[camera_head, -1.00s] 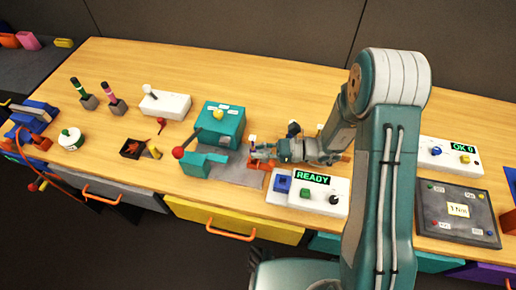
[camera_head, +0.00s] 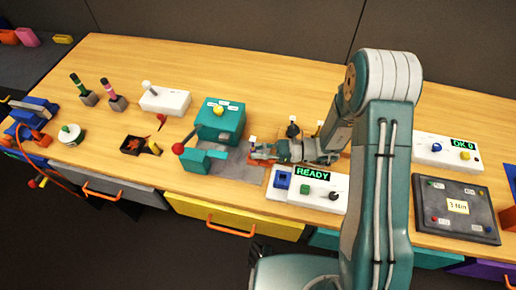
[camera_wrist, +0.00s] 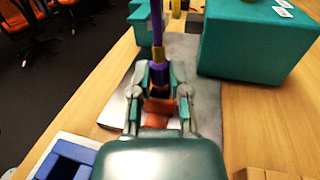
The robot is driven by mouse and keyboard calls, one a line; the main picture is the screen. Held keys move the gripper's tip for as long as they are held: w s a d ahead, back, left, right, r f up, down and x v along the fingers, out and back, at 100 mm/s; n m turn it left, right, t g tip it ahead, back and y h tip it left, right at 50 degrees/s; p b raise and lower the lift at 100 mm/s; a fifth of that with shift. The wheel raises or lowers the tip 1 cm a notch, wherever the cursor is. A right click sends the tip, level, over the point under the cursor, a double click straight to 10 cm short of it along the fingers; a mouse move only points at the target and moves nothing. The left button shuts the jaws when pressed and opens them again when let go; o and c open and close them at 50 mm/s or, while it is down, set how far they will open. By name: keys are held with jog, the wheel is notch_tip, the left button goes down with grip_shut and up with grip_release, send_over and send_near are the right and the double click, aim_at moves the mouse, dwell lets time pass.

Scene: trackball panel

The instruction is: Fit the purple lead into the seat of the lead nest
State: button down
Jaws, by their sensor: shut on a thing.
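The purple lead (camera_wrist: 158,73) is in the wrist view, a slim purple piece with a gold band, pointing forward from between my fingers. My gripper (camera_wrist: 160,88) is shut on it. In the head view my gripper (camera_head: 260,154) is low, just right of the grey plate of the teal fixture (camera_head: 221,118). The lead is too small to make out clearly there. In the wrist view the lead's far end runs over the grey plate (camera_wrist: 182,60), beside teal parts (camera_wrist: 140,22). I cannot make out the lead nest's seat, nor whether the lead touches it.
A red-knobbed lever (camera_head: 178,148) stands at the fixture's left. A dark tray (camera_head: 140,145) and a white switch box (camera_head: 165,101) lie left. Bare wood lies behind the fixture.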

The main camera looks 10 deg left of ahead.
jog(key=shift+f, duration=0.3)
jog(key=c, duration=0.5)
grip_release()
jog(key=shift+r, duration=0.1)
notch_tip(320, 180, up, 10)
jog(key=shift+f, duration=0.15)
